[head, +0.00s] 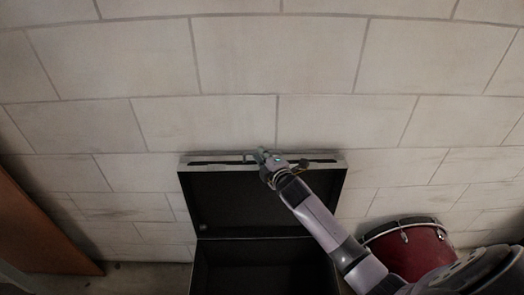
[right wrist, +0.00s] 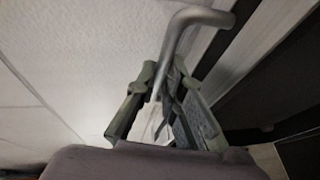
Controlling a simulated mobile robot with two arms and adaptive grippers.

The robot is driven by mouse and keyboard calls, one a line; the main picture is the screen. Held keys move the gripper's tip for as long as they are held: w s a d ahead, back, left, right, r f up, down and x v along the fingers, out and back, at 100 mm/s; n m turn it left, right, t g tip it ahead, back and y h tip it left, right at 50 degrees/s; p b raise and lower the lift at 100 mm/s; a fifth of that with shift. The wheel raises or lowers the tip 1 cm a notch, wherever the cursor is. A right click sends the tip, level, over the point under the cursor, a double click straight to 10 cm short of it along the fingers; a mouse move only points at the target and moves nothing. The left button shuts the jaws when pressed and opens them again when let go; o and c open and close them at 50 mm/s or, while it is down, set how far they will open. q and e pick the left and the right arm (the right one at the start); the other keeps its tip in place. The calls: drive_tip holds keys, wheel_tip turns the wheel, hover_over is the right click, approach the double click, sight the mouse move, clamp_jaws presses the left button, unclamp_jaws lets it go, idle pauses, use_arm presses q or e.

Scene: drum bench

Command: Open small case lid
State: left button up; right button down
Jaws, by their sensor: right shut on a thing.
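The small case (head: 265,268) is a dark box with a pale metal edge, low in the middle of the head view. Its lid (head: 222,205) stands raised at the back, its dark inside facing me, its top edge close to the block wall. My right gripper (head: 262,157) is at the middle of the lid's top edge. In the right wrist view, my right gripper (right wrist: 165,98) is shut on the grey bent handle (right wrist: 203,18) of the lid. The lower part of the handle is partly hidden between the fingers. My left gripper is not in view.
A pale block wall (head: 240,60) stands right behind the lid. A red drum (head: 420,252) is on the right, beside my right arm. A brown wooden panel (head: 35,235) leans at the left. Floor shows between panel and case.

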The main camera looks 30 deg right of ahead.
drive_tip(key=s+a+t+b, duration=0.1)
drive_tip(key=s+a, duration=0.4)
drive_tip(key=s, duration=0.6)
drive_tip(key=shift+s+a+f+n+t+b, duration=0.25)
drive_tip(key=shift+f+n+t+b, duration=0.05)
drive_tip(key=shift+b, duration=0.1)
drive_tip(key=c, duration=1.7)
unclamp_jaws()
drive_tip(key=shift+w, duration=0.1)
drive_tip(key=shift+r, duration=0.1)
drive_tip(key=s, duration=0.8)
drive_tip(key=s+r, duration=0.1)
drive_tip(key=s, duration=0.3)
drive_tip(key=shift+a, duration=0.4)
